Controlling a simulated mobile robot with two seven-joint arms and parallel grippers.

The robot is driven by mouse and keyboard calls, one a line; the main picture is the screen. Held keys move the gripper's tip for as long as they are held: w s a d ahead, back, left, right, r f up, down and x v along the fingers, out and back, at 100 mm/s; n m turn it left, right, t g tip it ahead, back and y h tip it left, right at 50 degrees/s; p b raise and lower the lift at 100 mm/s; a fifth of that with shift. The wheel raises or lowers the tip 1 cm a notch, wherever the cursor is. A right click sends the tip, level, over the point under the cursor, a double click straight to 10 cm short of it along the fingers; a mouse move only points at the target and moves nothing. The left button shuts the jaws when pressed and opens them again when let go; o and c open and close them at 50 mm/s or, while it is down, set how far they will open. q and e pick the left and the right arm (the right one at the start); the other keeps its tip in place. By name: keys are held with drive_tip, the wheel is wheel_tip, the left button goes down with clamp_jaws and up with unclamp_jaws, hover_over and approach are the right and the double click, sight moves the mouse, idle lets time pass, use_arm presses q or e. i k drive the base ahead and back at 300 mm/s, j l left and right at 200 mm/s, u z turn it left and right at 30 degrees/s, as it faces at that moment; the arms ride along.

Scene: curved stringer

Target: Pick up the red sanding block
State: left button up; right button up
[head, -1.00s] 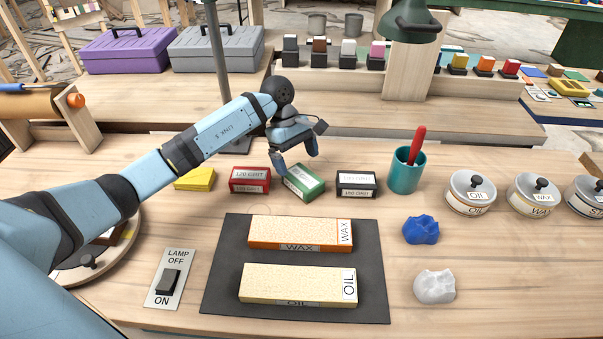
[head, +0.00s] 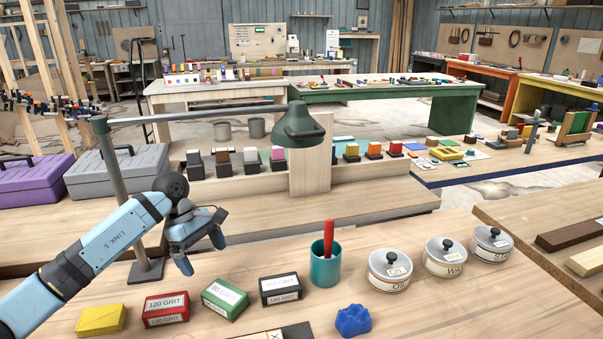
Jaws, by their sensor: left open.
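The red sanding block (head: 166,309), labelled 120 GRIT, lies on the near workbench at the lower left. It sits between a yellow block (head: 101,320) and a green block (head: 225,298). My left gripper (head: 203,254) is open and empty, pointing down. In the picture it shows above and behind the red and green blocks, apart from both. Its exact height over the bench is hard to tell. My right gripper is not in view.
A black block (head: 281,289), a teal cup (head: 325,264) with a red-handled tool and lidded tins (head: 390,270) stand to the right. A blue lump (head: 353,320) lies in front. A lamp post (head: 122,200) rises close behind my left arm.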

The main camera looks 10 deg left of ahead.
sight(164, 310)
drive_tip(key=k+l, duration=0.7)
drive_tip(key=k, duration=0.15)
